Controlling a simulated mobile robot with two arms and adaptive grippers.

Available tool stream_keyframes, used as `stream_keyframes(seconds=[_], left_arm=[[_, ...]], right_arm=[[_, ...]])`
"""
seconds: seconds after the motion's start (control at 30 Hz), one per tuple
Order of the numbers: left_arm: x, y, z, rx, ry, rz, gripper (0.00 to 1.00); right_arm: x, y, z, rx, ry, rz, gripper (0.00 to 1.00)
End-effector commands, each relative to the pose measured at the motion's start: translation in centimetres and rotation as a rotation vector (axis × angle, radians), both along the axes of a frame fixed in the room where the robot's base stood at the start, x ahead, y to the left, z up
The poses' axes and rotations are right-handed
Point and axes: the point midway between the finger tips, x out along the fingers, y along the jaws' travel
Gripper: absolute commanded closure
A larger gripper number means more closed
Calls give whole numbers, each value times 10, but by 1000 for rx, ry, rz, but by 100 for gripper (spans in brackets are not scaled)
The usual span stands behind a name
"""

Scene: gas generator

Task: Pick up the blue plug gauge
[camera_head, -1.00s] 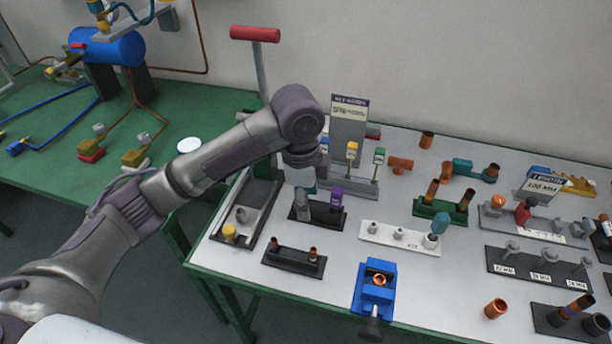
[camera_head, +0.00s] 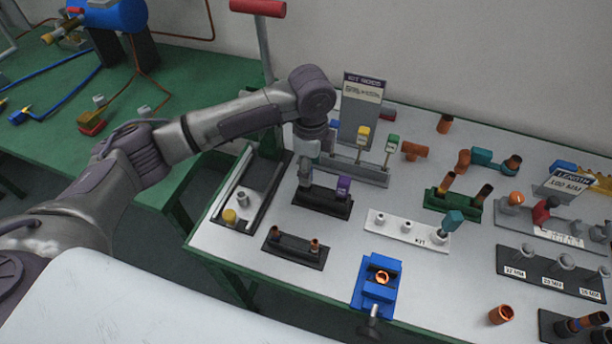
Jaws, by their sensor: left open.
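A small blue-topped piece (camera_head: 335,125), likely the blue plug gauge, shows partly behind my left arm's wrist. It stands at the left end of a grey rack (camera_head: 345,167) beside a yellow-topped gauge (camera_head: 363,134) and a green-topped gauge (camera_head: 392,141). The wrist hides most of its lower part. My left gripper (camera_head: 305,178) is open and points down, in front of and left of the rack. It is over the left end of a black stand (camera_head: 325,203) that holds a purple block (camera_head: 344,185). I cannot tell whether it touches anything. My right gripper is out of view.
A grey sign (camera_head: 362,105) rises behind the rack. A blue vise (camera_head: 376,290) with a copper ring, a white stand (camera_head: 400,228) and a green stand (camera_head: 452,202) sit on the white table. A red-handled lever (camera_head: 258,8) stands at the back left.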

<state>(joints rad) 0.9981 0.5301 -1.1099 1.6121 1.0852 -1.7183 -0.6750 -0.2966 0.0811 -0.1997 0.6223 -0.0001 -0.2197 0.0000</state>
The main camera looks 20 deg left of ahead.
Motion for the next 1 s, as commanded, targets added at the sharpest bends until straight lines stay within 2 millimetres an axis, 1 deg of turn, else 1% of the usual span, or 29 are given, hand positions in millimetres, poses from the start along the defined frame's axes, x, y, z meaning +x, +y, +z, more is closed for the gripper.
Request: stream_keyframes(seconds=[0.03,0.1,0.2,0.3,0.4,0.5,0.57,0.6,0.87,0.9,0.93,1.0], left_arm=[[-1,4,-6,3,4,3,42],[-2,8,-16,3,3,3,42],[-2,10,-31,2,4,1,42],[-2,10,-42,2,1,1,42],[-2,10,-46,2,0,0,42],[-1,10,-47,1,-1,0,42],[-1,10,-47,1,0,0,42],[-1,10,-46,1,0,0,43],[-1,9,-46,1,-1,-1,87],[-1,9,-46,1,-1,-1,93],[-1,9,-46,1,-1,-1,97],[-1,9,-46,1,-1,-1,97]], right_arm=[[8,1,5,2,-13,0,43],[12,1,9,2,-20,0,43],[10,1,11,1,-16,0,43],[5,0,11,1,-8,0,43],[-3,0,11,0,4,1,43],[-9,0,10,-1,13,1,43],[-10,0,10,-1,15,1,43],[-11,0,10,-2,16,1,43],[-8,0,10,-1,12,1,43],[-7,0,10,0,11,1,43],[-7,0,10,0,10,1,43],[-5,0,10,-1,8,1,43]])
